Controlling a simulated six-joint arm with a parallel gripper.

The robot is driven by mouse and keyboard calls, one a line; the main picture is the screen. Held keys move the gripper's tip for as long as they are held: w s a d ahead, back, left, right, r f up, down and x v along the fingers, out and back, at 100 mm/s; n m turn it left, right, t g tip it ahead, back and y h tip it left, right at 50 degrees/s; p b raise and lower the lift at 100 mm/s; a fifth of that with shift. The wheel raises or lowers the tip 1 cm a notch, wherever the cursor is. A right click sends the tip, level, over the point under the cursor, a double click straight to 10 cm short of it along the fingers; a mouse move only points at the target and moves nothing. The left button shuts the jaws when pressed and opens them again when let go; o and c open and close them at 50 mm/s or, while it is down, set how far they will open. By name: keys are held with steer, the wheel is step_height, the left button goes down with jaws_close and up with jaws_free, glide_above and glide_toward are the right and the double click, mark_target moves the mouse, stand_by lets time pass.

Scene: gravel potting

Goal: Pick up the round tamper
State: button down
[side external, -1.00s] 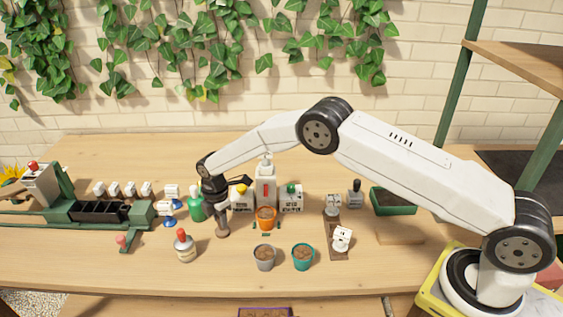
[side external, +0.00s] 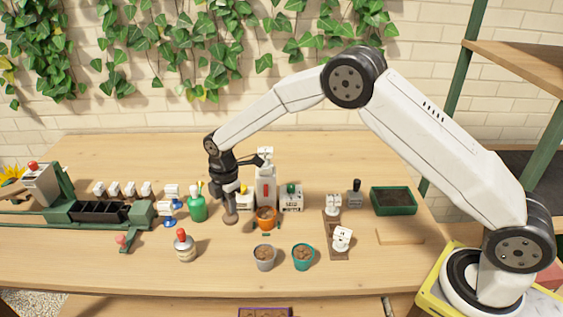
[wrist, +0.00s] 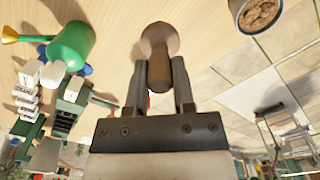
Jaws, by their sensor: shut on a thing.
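The round tamper (side external: 231,217) is brown, with a round foot at its lower end. In the side view it hangs upright under my gripper (side external: 229,199), left of the orange pot (side external: 266,223). In the wrist view the tamper's foot (wrist: 158,36) and handle show between the two fingers of my gripper (wrist: 159,78). The gripper is shut on the handle. The fingers hide part of the handle. I cannot tell exactly how far the foot is above the table.
A grey pot (side external: 264,259) and a teal pot (side external: 303,257) stand at the front. Labelled dispensers (side external: 266,185) stand behind.

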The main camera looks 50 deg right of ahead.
steer(key=s+d+r, duration=0.1)
steer(key=s+r, duration=0.3)
steer(key=s, duration=0.5)
steer(key=shift+s+d+r, duration=0.3)
steer(key=shift+d+r, duration=0.05)
steer(key=shift+r, duration=0.05)
steer(key=c, duration=1.2)
jaws_free()
jaws_close()
steer(key=w+d+f, duration=0.2)
steer(key=w+d, duration=0.5)
steer(key=d, duration=0.1)
steer(key=shift+d, duration=0.2)
steer(key=shift+f, duration=0.2)
steer(key=shift+f, duration=1.9)
